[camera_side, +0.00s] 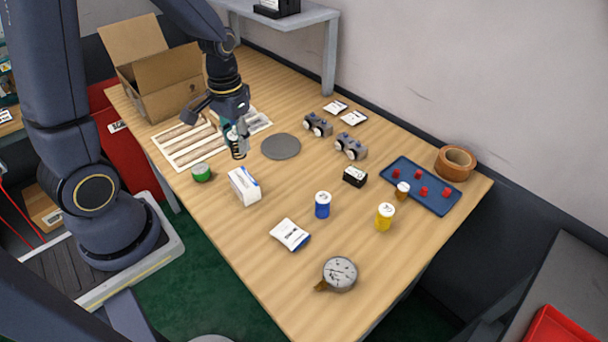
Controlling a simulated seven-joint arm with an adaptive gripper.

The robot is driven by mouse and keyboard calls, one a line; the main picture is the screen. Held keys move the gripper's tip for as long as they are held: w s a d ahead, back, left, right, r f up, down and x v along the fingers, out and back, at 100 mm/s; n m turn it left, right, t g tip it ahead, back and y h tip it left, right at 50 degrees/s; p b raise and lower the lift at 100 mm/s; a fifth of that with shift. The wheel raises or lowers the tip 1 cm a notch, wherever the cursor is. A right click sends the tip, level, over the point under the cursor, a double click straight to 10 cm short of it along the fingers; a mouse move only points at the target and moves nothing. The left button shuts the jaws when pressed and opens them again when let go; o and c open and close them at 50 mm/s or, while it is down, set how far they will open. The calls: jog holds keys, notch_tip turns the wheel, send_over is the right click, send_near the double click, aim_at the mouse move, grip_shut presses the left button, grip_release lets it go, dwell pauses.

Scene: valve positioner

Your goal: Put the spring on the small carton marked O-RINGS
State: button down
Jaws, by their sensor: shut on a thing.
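My gripper (235,130) points down over the left part of the wooden table. It is shut on a dark coil spring (239,149), which hangs upright below the fingers. The spring appears to be above the table surface, but its exact height is hard to tell. A small white carton (243,187) with a blue end stands below and slightly right of the spring in the picture, apart from it. Its print is too small to read, so I cannot confirm the O-RINGS mark. Its top looks bare.
A green tin (201,173) stands left of the carton. A grey disc (281,146) lies right of the spring. A striped board (188,146) lies behind-left. A black box (355,177), blue can (322,205), white packet (290,235) and gauge (340,273) stand further right.

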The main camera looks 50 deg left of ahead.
aim_at(234, 133)
notch_tip(234, 133, down, 8)
jog(key=shift+a+r, duration=0.15)
jog(key=shift+r, duration=0.05)
jog(key=c, duration=0.7)
grip_release()
jog(key=shift+f, duration=0.1)
jog(key=shift+c, duration=0.2)
notch_tip(234, 133, up, 12)
jog(key=s+d+r+m+t, duration=0.2)
jog(key=s+d+r+t, duration=0.3)
jog(key=s+d+r, duration=0.3)
jog(key=shift+r+t, duration=0.3)
jog(key=shift+r, duration=2)
